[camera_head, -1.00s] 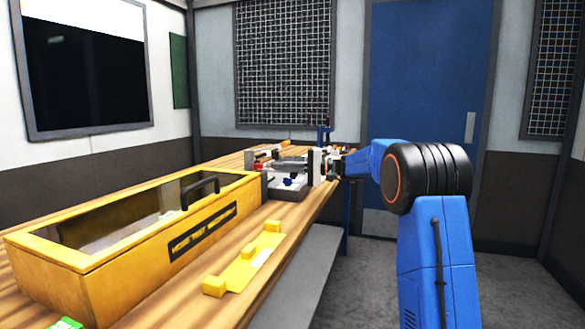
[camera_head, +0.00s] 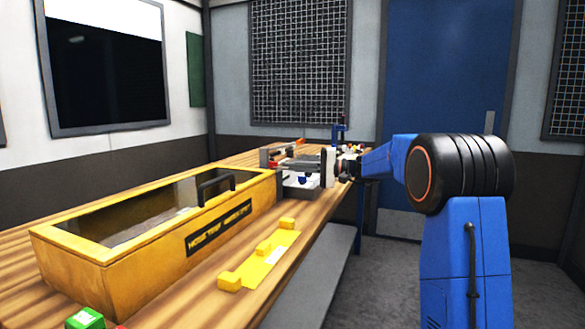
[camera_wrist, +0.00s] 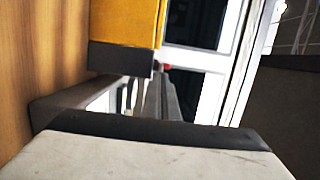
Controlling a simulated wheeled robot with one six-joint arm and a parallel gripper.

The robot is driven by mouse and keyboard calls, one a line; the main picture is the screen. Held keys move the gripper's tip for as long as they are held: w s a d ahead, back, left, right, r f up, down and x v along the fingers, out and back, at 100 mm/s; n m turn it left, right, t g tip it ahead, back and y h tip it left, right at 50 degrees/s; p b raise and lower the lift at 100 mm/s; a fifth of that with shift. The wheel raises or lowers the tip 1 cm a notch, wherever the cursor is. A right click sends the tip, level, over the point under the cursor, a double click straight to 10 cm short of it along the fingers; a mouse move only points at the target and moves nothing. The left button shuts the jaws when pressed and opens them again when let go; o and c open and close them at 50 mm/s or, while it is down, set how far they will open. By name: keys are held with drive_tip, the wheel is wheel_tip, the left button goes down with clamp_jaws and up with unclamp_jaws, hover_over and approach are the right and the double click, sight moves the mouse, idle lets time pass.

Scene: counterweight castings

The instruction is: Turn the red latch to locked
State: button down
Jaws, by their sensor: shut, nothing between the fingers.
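A small red part, perhaps the latch, shows at the left of the grey fixture (camera_head: 301,181) at the far end of the bench. In the wrist view a tiny red spot (camera_wrist: 166,67) shows just past my fingertips; I cannot tell its shape or position. My gripper (camera_head: 284,164) reaches leftward over the fixture, small and partly merged with it. In the wrist view my gripper (camera_wrist: 158,76) is shut and empty, its grey fingers close together. I cannot tell whether the fingertips touch the red part.
A yellow box (camera_head: 140,270) with a clear lid and black handle fills the near bench (camera_head: 175,311). A yellow bracket (camera_head: 262,262) lies beside it near the front edge. A green block (camera_head: 86,318) is at the near corner. Floor is open at right.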

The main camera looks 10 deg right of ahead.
sight(277, 167)
drive_tip(key=shift+s+m+t+h, duration=0.3)
drive_tip(key=shift+m+t, duration=0.2)
drive_tip(key=shift+t, duration=0.2)
drive_tip(key=shift+s+a+m+t+h, duration=0.4)
drive_tip(key=shift+s+m+t+h, duration=0.1)
drive_tip(key=shift+m+t+h, duration=0.35)
drive_tip(key=shift+s+a+m+t+h, duration=0.4)
drive_tip(key=shift+s+m+t+h, duration=0.15)
drive_tip(key=shift+m+t+h, duration=0.3)
drive_tip(key=shift+s+a+m+t+h, duration=0.45)
drive_tip(key=shift+m+t+h, duration=0.2)
drive_tip(key=shift+t, duration=0.35)
drive_tip(key=shift+s, duration=0.15)
